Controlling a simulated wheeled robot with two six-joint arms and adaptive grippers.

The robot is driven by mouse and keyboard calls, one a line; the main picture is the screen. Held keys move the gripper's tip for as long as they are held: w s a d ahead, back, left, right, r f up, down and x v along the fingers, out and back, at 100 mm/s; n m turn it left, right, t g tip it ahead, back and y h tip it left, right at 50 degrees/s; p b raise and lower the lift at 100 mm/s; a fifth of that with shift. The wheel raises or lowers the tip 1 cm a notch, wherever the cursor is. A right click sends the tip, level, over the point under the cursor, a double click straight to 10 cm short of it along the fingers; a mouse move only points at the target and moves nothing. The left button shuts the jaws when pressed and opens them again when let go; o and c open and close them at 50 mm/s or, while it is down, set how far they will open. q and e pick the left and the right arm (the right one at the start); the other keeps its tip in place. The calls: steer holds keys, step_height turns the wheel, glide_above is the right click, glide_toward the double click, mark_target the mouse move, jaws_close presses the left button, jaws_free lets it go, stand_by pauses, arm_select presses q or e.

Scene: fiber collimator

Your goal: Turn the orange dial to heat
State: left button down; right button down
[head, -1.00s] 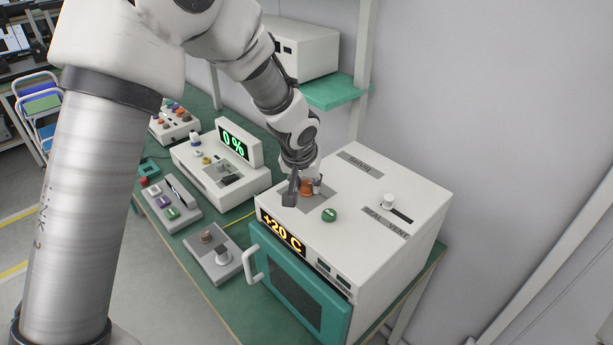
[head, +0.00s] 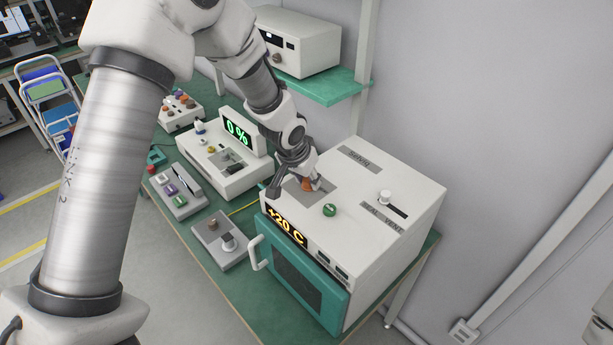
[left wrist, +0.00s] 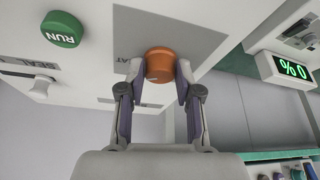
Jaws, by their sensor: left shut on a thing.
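The orange dial (head: 307,184) sits on a grey panel on top of the white oven box (head: 371,200). In the left wrist view the dial (left wrist: 159,64) is between the fingers of my left gripper (left wrist: 158,72), which is shut on it. A label ending in "AT" (left wrist: 125,59) shows beside the dial, partly hidden by a finger. In the head view my left gripper (head: 296,184) reaches down over the dial and partly covers it. The display (head: 286,227) reads +20 C. My right gripper is not in view.
A green RUN button (head: 329,210) is close to the dial, also in the left wrist view (left wrist: 62,29). A white slider knob (head: 385,197) stands farther right. A 0 % display unit (head: 237,131) and control boxes stand left. A green shelf (head: 325,91) is behind.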

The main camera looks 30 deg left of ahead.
arm_select(q)
steer(key=c, duration=1.1)
jaws_free()
steer(key=shift+s+f, duration=0.1)
steer(key=o, duration=0.3)
steer(key=shift+w, duration=0.3)
steer(key=v, duration=1.2)
steer(key=shift+w, duration=0.15)
